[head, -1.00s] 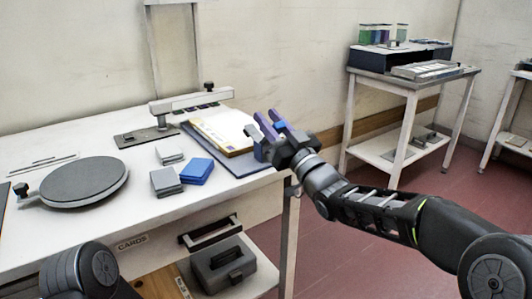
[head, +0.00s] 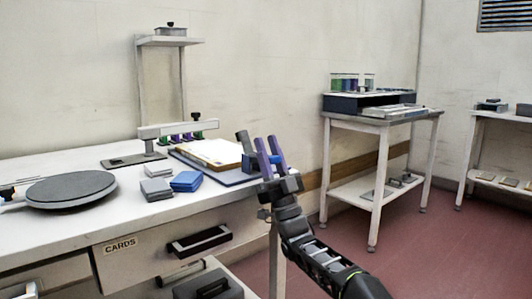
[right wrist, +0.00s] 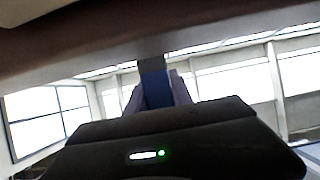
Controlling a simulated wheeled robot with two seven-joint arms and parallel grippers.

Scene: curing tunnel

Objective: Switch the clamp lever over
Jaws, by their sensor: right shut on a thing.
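My right gripper (head: 271,155) is at the near right corner of the white workbench, its two purple fingers pointing up. It is shut on a blue piece, which I take to be part of the clamp lever (head: 249,162). A dark grey bar (head: 243,141) stands up tilted just left of the fingers. In the right wrist view the blue piece (right wrist: 155,88) sits between the pale purple fingers, with a darker end above it. The fingers hide much of the clamp, so its exact position is unclear. My left gripper is out of view.
On the workbench (head: 110,232) are a dark mat with a paper-topped board (head: 212,152), blue cards (head: 186,181), grey blocks (head: 156,189), a round grey platen (head: 70,190) and a clamped bar (head: 178,128). A drawer handle (head: 199,241) sticks out below. A side table (head: 383,118) stands behind.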

